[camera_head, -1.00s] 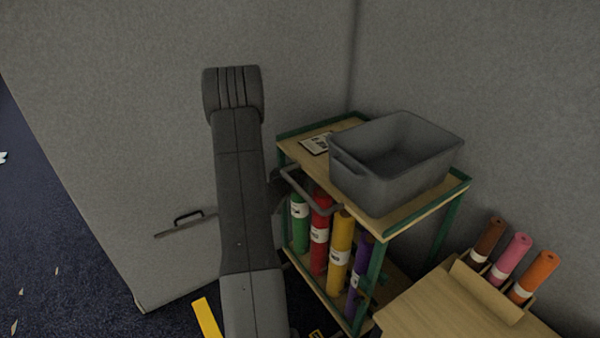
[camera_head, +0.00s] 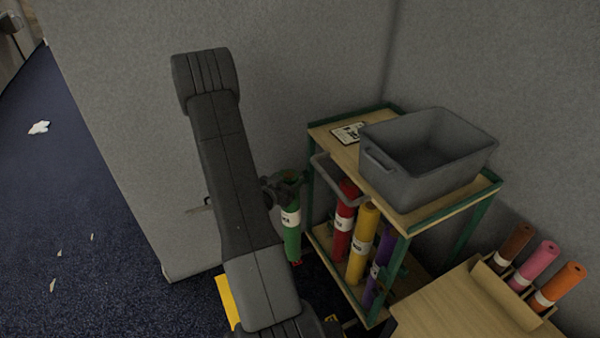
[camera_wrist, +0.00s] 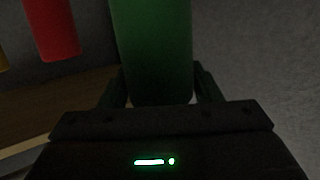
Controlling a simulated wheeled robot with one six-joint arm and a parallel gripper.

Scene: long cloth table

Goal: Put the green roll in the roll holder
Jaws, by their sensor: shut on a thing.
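The green roll (camera_head: 291,222), with a white label, is upright in my gripper (camera_head: 286,184), just left of the trolley. In the wrist view the green roll (camera_wrist: 153,50) stands between the two fingers of my gripper (camera_wrist: 160,90), which is shut on it. My arm hides part of the area left of the roll. A roll holder (camera_head: 490,290) stands on the wooden table at the lower right, with brown, pink and orange rolls (camera_head: 539,262) leaning upright in it. Whether it has a free slot is hard to tell.
The green-framed trolley (camera_head: 445,210) holds red (camera_head: 343,220), yellow (camera_head: 362,243) and purple rolls on its lower level. A grey bin (camera_head: 425,160) and a card (camera_head: 347,133) are on its top. Grey partitions stand behind. Open blue carpet (camera_head: 90,220) lies at the left, with paper scraps.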

